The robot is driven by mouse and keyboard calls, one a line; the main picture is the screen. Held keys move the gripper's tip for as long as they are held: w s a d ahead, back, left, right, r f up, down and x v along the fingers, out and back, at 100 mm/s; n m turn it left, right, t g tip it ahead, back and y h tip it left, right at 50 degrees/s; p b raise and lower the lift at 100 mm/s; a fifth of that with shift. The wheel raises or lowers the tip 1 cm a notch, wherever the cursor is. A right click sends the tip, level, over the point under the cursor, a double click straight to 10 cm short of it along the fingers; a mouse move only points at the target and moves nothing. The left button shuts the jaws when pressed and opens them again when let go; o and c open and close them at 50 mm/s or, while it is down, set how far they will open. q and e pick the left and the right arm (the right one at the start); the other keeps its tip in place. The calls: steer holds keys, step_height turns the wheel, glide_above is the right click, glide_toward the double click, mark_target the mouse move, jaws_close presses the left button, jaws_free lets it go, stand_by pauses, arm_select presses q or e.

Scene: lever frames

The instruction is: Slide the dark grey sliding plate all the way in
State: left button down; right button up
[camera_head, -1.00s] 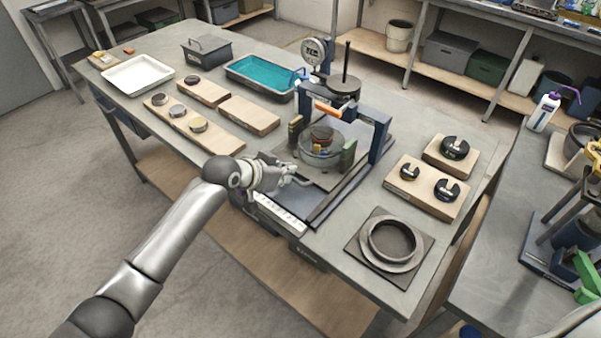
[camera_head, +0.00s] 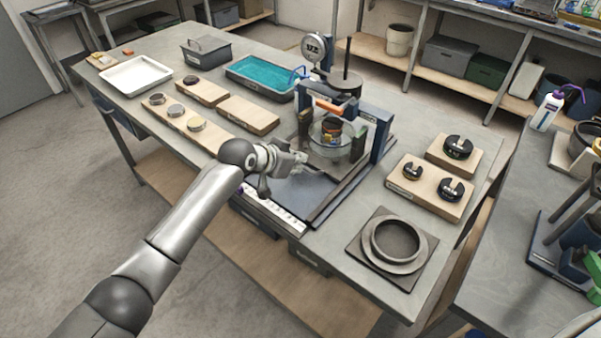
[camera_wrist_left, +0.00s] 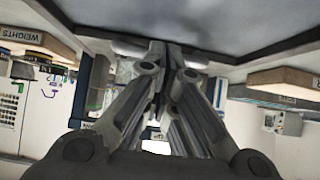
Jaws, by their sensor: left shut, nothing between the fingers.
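The dark grey sliding plate (camera_head: 335,171) lies on the rails of a blue-framed bench device (camera_head: 378,138) in the head view. It carries a clear round cup with a dark and orange piece (camera_head: 331,130) inside, which stands under the frame's crossbar. My left gripper (camera_head: 303,161) is shut and empty, with its fingertips at or very near the plate's front edge. Contact is unclear. The wrist view shows the closed fingers (camera_wrist_left: 160,52) beside a grey surface; I cannot tell whether this is the plate. My right gripper is out of view.
A dark base area (camera_head: 300,194) is bare in front of the plate, with a white scale strip (camera_head: 272,213) along its front edge. Wooden boards with weights (camera_head: 430,187) stand right, others (camera_head: 190,122) left. A ring on a square plate (camera_head: 391,245) lies front right.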

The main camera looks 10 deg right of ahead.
arm_select(q)
steer(key=shift+w+d+b, duration=0.55)
steer(key=shift+d+b, duration=0.15)
steer(key=shift+d, duration=0.05)
steer(key=shift+w+d+b, duration=0.55)
steer(key=shift+d+b, duration=0.15)
steer(key=shift+s+a+r+p, duration=0.25)
steer(key=shift+a+r+p, duration=0.15)
steer(key=shift+p, duration=0.5)
steer(key=p+v, duration=0.1)
steer(key=p, duration=0.1)
steer(key=p+v, duration=0.3)
steer(key=p, duration=0.1)
steer(key=shift+s+a+f, duration=0.25)
steer(key=shift+s+a, duration=0.1)
steer(key=shift+a, duration=0.05)
steer(key=shift+s+a+r+p, duration=0.1)
steer(key=shift+s+a+p, duration=0.15)
steer(key=shift+a+p, duration=0.2)
